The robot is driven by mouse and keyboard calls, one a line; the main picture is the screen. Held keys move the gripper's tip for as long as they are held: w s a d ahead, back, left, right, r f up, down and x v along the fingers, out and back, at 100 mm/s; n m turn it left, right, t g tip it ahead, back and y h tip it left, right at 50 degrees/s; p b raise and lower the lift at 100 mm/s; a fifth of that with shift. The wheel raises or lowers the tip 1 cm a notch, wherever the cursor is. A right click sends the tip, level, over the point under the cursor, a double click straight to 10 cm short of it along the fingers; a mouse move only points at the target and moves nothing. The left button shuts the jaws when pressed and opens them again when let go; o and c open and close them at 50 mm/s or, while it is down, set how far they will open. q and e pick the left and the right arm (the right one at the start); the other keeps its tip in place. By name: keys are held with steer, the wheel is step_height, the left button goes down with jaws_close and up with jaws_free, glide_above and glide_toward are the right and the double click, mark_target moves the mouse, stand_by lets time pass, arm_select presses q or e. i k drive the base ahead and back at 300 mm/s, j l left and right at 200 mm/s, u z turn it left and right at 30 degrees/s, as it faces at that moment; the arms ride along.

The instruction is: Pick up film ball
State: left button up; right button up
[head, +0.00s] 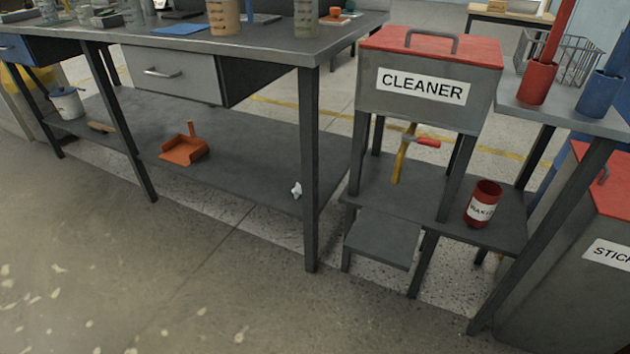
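A small crumpled whitish ball (296,190), which looks like the film ball, lies on the grey lower shelf (240,150) of the long workbench. It is near the shelf's right end, just left of the front right table leg (310,170). Nothing touches it, and it is seen whole. Neither of my grippers shows in the head view.
An orange dustpan (184,148) lies on the same shelf, further left. A grey CLEANER box (428,90) with a red lid stands on a frame to the right, with a red can (482,204) below. The concrete floor (150,270) in front is clear.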

mark_target(297, 191)
steer(key=i+j+z, duration=0.25)
steer(key=j, duration=0.4)
steer(key=i+j+z, duration=0.1)
steer(key=i+j, duration=0.15)
steer(key=i+j+z, duration=0.15)
steer(key=j, duration=0.25)
steer(key=i+j+z, duration=0.1)
steer(key=j, duration=0.25)
steer(key=i+j+z, duration=0.1)
steer(key=j, duration=0.25)
